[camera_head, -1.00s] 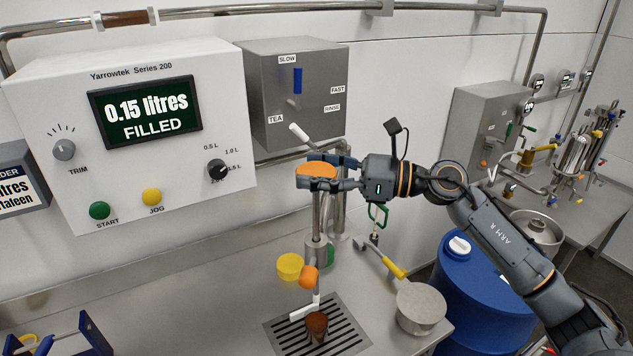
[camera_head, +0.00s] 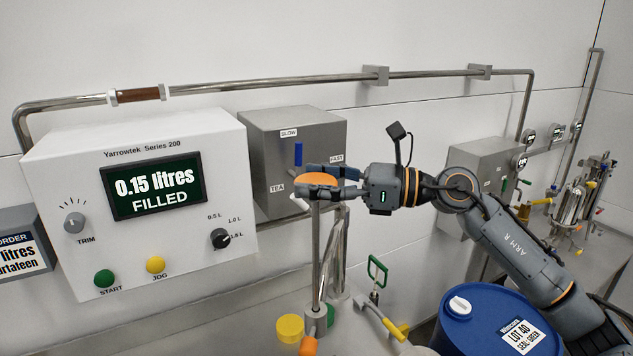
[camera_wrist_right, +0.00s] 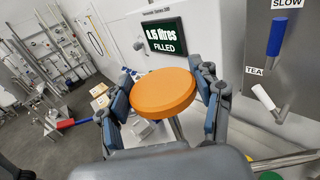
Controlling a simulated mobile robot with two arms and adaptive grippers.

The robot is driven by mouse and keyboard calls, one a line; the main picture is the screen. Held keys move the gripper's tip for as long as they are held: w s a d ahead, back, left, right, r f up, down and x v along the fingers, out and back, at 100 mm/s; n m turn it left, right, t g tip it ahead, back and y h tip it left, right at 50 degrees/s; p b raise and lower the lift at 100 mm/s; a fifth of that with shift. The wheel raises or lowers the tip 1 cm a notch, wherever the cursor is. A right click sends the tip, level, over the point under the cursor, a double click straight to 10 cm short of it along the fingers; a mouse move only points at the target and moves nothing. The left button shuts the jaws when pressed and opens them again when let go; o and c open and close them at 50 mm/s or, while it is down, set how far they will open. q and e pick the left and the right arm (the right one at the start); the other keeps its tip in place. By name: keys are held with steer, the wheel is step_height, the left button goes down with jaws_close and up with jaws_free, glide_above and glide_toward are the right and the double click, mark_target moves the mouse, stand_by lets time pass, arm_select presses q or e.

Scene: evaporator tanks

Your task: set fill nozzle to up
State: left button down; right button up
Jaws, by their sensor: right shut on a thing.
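My right gripper (camera_head: 316,181) is shut on the orange disc-shaped knob (camera_head: 318,180) at the top of a thin upright metal post (camera_head: 316,250). In the right wrist view, the two fingers of the gripper (camera_wrist_right: 167,90) flank the orange knob (camera_wrist_right: 163,92) on both sides. The post runs down into a grey collar (camera_head: 315,318). An orange ball (camera_head: 308,345) shows just below the collar at the bottom edge. The lower end and spout are outside the picture. My left gripper is not in view.
A white panel (camera_head: 60,220) reads 0.15 litres FILLED. Behind the gripper is a grey box (camera_head: 265,150) with a blue lever (camera_head: 298,154) and a white lever (camera_wrist_right: 263,97).

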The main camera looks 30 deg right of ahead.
steer(key=o, duration=1.3)
steer(key=shift+d+r, duration=0.15)
steer(key=shift+r, duration=0.3)
steer(key=o, duration=0.4)
steer(key=shift+f, duration=0.1)
steer(key=shift+f, duration=0.15)
steer(key=shift+s+d, duration=0.15)
steer(key=v, duration=1.1)
steer(key=shift+s+d, duration=0.15)
